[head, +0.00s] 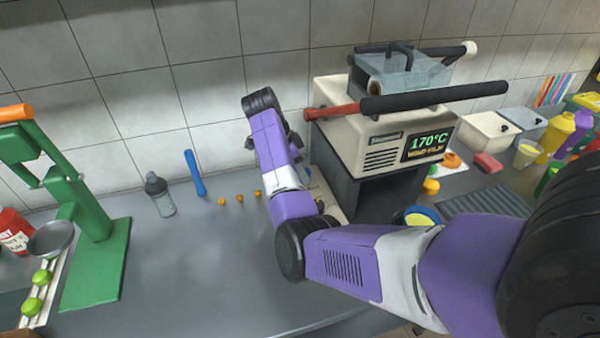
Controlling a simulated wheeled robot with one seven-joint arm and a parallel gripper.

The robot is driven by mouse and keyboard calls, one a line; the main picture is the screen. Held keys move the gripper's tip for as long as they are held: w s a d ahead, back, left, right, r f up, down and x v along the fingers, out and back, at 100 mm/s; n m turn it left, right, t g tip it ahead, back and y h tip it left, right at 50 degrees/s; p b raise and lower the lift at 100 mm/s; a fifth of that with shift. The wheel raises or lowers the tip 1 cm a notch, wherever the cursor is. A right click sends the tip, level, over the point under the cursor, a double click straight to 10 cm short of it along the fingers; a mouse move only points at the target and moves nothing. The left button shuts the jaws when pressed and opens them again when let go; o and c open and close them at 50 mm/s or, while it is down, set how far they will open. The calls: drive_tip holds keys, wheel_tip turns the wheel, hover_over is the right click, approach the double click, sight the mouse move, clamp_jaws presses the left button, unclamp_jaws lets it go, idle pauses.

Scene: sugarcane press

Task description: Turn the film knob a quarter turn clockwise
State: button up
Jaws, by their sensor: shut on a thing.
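The cup-sealing machine (345,135) is a cream box on a dark base. Its green display (427,144) reads 170°C with a line that looks like "WIND FILM" below. A film roll (375,87) shows in the grey housing on top. My arm reaches in from the right, and its purple wrist stands up at the machine's left side. My gripper (293,143) shows only as a dark part between wrist and machine. It is shut on the film knob at that side. The knob itself is hidden, so its angle cannot be seen.
The machine's long black lever with a red end (332,112) passes just above and right of my gripper. A green press (95,245), a grey bottle (159,195), a blue stick (194,172) and small orange pieces (240,198) stand left. The front counter is clear.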

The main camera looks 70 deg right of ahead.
drive_tip(key=m+y+b, duration=0.1)
drive_tip(key=m, duration=0.2)
drive_tip(key=m+g+y+b, duration=0.1)
drive_tip(key=m, duration=0.1)
drive_tip(key=shift+w+d+m, duration=0.1)
drive_tip(key=shift+d+m, duration=0.05)
drive_tip(key=shift+m, duration=0.25)
drive_tip(key=shift+d+r+m+y, duration=0.1)
drive_tip(key=shift+m+y, duration=0.3)
drive_tip(key=shift+m, duration=0.8)
drive_tip(key=shift+m+y, duration=0.6)
drive_tip(key=shift+m, duration=0.9)
drive_tip(key=o, duration=1.4)
drive_tip(key=shift+c, duration=0.2)
